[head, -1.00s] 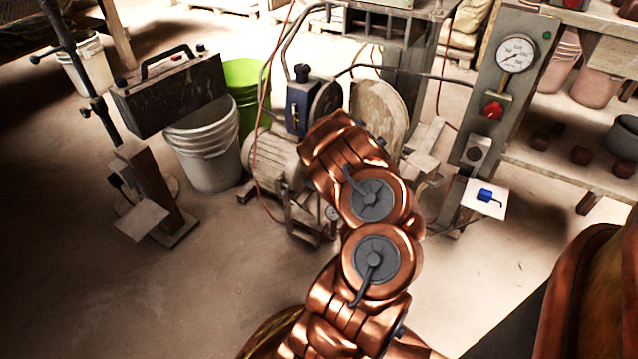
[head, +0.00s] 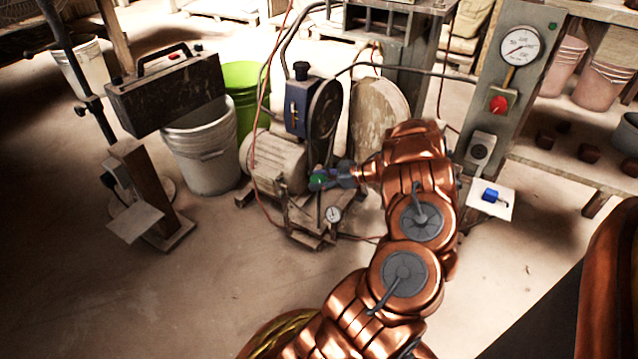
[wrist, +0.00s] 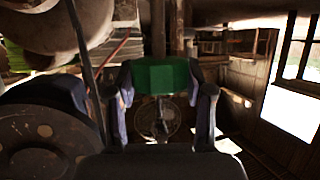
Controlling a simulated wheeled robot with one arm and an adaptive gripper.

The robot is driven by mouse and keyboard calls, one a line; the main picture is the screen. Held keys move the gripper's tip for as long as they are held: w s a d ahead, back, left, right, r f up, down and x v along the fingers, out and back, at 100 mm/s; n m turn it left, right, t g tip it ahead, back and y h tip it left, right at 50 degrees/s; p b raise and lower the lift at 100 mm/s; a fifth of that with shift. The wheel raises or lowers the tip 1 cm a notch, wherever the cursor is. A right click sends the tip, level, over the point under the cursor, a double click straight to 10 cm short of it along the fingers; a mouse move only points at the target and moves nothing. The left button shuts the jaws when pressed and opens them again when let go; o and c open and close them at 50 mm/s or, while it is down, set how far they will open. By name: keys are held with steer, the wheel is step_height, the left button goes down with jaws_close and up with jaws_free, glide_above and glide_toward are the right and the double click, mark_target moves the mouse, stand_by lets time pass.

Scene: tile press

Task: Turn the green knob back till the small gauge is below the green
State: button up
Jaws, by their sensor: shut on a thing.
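The green knob (head: 318,181) is on the pump assembly near the floor, in front of the tan motor (head: 275,165). In the wrist view the green knob (wrist: 162,75) sits between the two fingers. My gripper (head: 330,178) comes at it from the right and is shut on the knob; the gripper also shows in the wrist view (wrist: 163,98). The small gauge (head: 333,214) has a white face and stands just below and right of the knob. Its needle is too small to read.
A large gauge (head: 520,45) and a red knob (head: 498,104) are on the grey post at right. A red hose (head: 258,130) runs beside the motor. A white bucket (head: 205,155) stands at left. The floor in front is clear.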

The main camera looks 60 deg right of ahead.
steer(key=shift+w+n+g+y+b, duration=0.1)
steer(key=shift+n+g+y+b, duration=0.3)
steer(key=shift+n+y, duration=0.45)
steer(key=shift+a+n+y, duration=0.15)
steer(key=shift+n+y, duration=0.1)
steer(key=shift+y, duration=0.1)
steer(key=o, duration=1.2)
steer(key=shift+c, duration=0.2)
steer(key=v, duration=1.2)
steer(key=shift+r, duration=0.1)
